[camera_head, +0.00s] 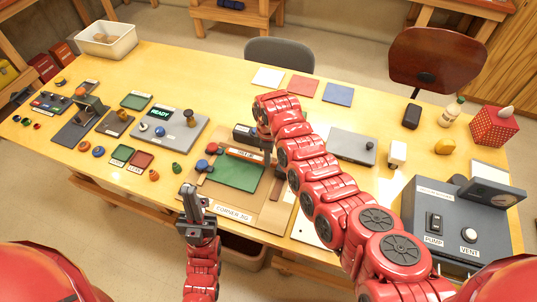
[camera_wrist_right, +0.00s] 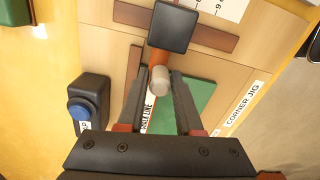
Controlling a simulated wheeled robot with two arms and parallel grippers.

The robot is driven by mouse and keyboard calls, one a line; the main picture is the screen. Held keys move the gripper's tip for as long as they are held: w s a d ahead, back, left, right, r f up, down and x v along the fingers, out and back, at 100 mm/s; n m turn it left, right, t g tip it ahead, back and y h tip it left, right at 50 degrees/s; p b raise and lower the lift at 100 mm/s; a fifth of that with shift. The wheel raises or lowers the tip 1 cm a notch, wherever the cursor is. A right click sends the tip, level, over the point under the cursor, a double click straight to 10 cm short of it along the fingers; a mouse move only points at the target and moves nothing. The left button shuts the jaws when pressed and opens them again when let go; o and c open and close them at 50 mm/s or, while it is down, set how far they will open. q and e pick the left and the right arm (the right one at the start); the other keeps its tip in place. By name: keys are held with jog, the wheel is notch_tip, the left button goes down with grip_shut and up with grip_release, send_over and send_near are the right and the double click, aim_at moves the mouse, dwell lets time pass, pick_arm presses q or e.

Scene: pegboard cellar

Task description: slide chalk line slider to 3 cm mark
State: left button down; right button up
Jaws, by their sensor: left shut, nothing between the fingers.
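The corner jig (camera_head: 262,204) is a tan board with a green panel (camera_head: 237,174). An orange strip (camera_head: 245,155) labelled as the chalk line lies along the panel's far edge. In the right wrist view, a pale round knob (camera_wrist_right: 160,80) stands by the orange part, with a black square block (camera_wrist_right: 173,27) beyond it. My right gripper (camera_wrist_right: 158,82) is open, its fingers either side of the knob with gaps showing. In the head view it (camera_head: 266,160) hides part of the strip. My left gripper (camera_head: 190,190) is shut and empty, before the jig's near left side.
A blue button on a black box (camera_wrist_right: 87,105) stands beside the jig. A grey READY panel (camera_head: 170,128) is to the left, and a grey box (camera_head: 352,146) to the right. A pump and vent console (camera_head: 452,222) fills the near right.

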jog(key=o, duration=0.3)
jog(key=shift+r, duration=0.1)
jog(key=shift+w+a+r+b, duration=0.15)
jog(key=shift+r+b, duration=0.15)
jog(key=shift+r, duration=0.2)
notch_tip(320, 180, up, 4)
jog(key=shift+f+b, duration=0.1)
jog(key=shift+b, duration=0.85)
notch_tip(320, 180, up, 12)
jog(key=shift+r, duration=0.25)
